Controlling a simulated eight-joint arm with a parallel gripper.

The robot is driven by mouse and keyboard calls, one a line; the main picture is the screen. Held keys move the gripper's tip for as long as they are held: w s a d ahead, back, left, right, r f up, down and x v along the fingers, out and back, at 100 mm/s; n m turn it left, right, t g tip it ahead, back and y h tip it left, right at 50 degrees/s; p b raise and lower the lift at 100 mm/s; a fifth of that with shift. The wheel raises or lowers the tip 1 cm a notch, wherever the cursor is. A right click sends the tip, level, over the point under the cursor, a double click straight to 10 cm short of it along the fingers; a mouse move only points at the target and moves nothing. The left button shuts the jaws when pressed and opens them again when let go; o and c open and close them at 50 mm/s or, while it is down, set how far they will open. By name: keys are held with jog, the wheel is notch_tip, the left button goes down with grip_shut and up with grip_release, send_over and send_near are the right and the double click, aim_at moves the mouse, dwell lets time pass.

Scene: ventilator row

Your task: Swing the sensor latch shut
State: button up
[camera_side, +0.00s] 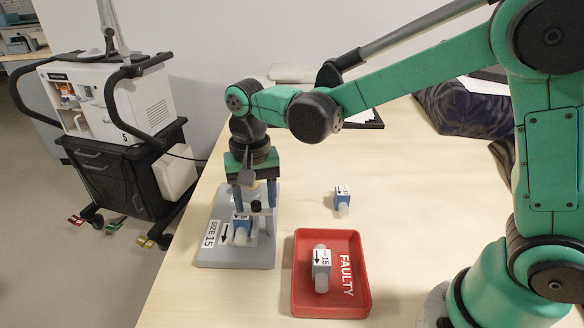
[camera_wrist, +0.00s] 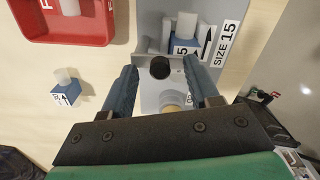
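A grey fixture (camera_side: 232,259) marked SIZE 15 stands on the table; it also shows in the wrist view (camera_wrist: 148,22). A blue and white sensor (camera_side: 241,234) marked 15 sits in its holder, seen in the wrist view too (camera_wrist: 186,42). A black round knob (camera_wrist: 160,67) stands beside the sensor and seems to belong to the latch; in the side view it is (camera_side: 256,206). My gripper (camera_wrist: 160,72) is open, one finger on each side of the knob, with gaps showing. In the side view my gripper (camera_side: 254,209) points down over the fixture. The latch arm is mostly hidden.
A red tray (camera_side: 364,296) marked FAULTY holds a white sensor (camera_side: 321,268) right of the fixture. A ventilator cart (camera_side: 120,175) stands left of the table. Free table lies behind the tray.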

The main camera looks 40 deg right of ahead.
aim_at(257, 202)
jog(key=shift+r, duration=2.8)
jog(key=shift+d, duration=0.1)
jog(key=shift+s+d+r, duration=0.2)
jog(key=shift+s+d, duration=0.05)
jog(key=shift+d, duration=0.05)
jog(key=s+d+n+t, duration=0.6)
jog(key=s+d+t, duration=0.1)
jog(key=s+d, duration=0.1)
jog(key=shift+f, duration=0.3)
